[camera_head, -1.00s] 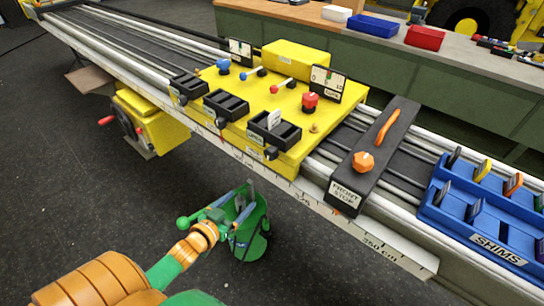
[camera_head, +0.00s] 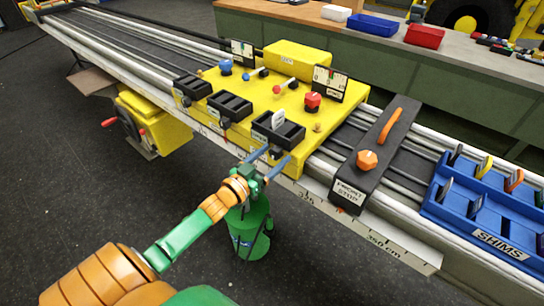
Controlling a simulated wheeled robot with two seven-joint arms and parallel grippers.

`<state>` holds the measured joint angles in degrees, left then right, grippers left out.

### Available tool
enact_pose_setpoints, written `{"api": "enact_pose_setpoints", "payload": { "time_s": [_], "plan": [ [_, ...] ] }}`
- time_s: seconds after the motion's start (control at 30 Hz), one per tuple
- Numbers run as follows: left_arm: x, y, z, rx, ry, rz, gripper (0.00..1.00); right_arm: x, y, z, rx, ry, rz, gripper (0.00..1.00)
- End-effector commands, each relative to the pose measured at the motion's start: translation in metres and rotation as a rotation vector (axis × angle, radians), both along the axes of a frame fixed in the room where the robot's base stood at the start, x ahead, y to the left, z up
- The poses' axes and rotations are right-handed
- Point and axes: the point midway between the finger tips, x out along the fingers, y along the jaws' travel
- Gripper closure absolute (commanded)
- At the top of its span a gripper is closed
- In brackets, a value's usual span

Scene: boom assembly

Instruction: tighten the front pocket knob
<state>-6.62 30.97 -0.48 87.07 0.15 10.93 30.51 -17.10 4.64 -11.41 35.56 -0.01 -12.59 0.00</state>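The yellow carriage (camera_head: 240,97) sits on the long rail and carries three black pockets. The front pocket (camera_head: 281,132) is the one nearest the front stop, and a pale shim stands upright in it. Its small dark knob (camera_head: 275,154) is on the carriage's near side, below the pocket. My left gripper (camera_head: 277,153) is open, with its two blue-grey fingers on either side of the knob. I cannot tell whether they touch it. The fingers partly cover the knob and the carriage edge. My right gripper is not in view.
The black front stop (camera_head: 350,188) with an orange knob (camera_head: 367,160) lies across the rail to the right. The blue shims tray (camera_head: 455,210) is further right. A green bucket (camera_head: 250,232) stands on the floor below my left gripper. A scale strip runs along the rail's near edge.

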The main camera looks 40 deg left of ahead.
Motion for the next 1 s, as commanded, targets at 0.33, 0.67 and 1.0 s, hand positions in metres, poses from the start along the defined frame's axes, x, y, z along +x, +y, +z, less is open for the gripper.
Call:
{"api": "enact_pose_setpoints", "payload": {
  "time_s": [0.33, 0.67, 1.0],
  "plan": [
    [-0.0003, -0.0001, -0.0002, 0.000, 0.000, 0.000, 1.00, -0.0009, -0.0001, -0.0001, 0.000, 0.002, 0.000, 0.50],
    [-0.0004, 0.0002, -0.0003, 0.085, -0.006, 0.000, 1.00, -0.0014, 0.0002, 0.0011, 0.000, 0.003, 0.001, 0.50],
    [-0.0004, 0.0003, -0.0006, 0.369, -0.027, -0.001, 1.00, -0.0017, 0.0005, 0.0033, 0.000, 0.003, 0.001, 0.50]
  ]
}}
